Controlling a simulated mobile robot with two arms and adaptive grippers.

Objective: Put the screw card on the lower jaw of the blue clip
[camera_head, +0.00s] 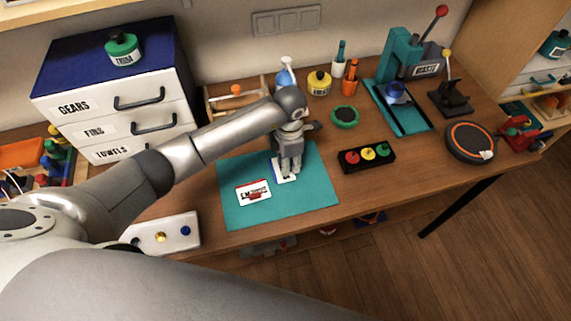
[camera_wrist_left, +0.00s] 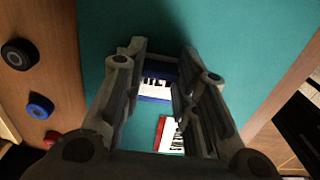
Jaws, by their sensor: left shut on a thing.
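My left gripper (camera_head: 288,168) is over the teal mat (camera_head: 312,195), pointing down. It is shut on a white card with a blue edge (camera_head: 280,178), which lies low over the mat or on it; I cannot tell which. In the left wrist view this blue-edged card (camera_wrist_left: 156,88) sits between the fingers (camera_wrist_left: 162,62), its lettering partly hidden. A red-edged white card (camera_head: 253,191) lies to its left on the mat; it also shows in the left wrist view (camera_wrist_left: 169,134). I cannot make out a blue clip. My right gripper is not in view.
A black block with red, yellow and green buttons (camera_head: 367,154) stands right of the mat. A green round dish (camera_head: 344,116), bottles and a teal press (camera_head: 400,65) stand behind. A drawer unit (camera_head: 125,95) is at the left, and a white panel (camera_head: 165,234) lies in front.

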